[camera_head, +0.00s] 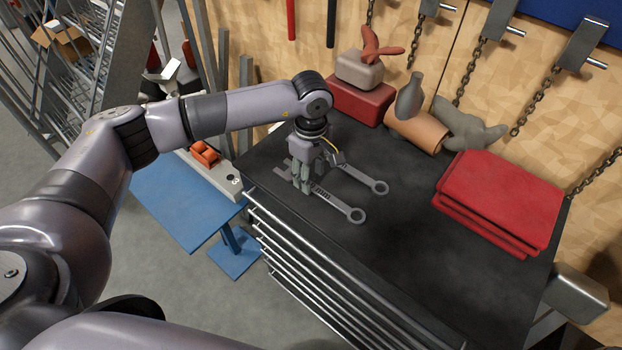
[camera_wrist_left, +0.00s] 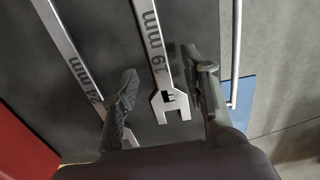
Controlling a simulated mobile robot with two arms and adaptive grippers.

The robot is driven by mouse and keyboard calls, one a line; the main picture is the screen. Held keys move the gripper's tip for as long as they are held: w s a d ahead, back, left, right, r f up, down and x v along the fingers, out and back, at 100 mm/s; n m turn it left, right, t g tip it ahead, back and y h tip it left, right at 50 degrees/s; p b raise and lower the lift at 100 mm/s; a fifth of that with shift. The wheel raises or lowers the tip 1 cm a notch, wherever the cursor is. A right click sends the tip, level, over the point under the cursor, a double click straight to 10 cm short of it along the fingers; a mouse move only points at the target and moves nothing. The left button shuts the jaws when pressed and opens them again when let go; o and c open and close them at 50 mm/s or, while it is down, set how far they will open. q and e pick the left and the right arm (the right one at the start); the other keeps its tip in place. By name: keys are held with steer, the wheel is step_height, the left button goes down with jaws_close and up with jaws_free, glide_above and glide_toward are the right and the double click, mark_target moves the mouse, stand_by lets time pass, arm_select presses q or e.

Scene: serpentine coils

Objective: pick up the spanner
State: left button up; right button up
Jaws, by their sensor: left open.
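Two grey spanners lie on the black top of the tool cabinet. The nearer spanner (camera_head: 341,207) is marked 19 mm in the left wrist view (camera_wrist_left: 152,50), and its open-jaw end lies between my fingers there. The other spanner (camera_head: 362,178), marked 24 mm, lies beside it and also shows in the left wrist view (camera_wrist_left: 78,62). My left gripper (camera_head: 303,188) points down over the open-jaw ends of the spanners. Its fingers are open on either side of the 19 mm one in the wrist view (camera_wrist_left: 165,92). Whether they touch it cannot be told. My right gripper is not in view.
Folded red cloths (camera_head: 500,195) lie at the right of the cabinet top (camera_head: 400,260). A red box (camera_head: 360,103), a tan cylinder (camera_head: 415,132) and grey objects stand along the back. Chains hang on the wooden wall. A blue table (camera_head: 180,205) stands lower at the left.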

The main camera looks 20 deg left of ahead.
arm_select(q)
step_height(320, 180, down, 2)
steer(key=shift+f, duration=0.1)
steer(key=shift+f, duration=0.2)
stand_by(0.6)
jaws_close()
stand_by(0.3)
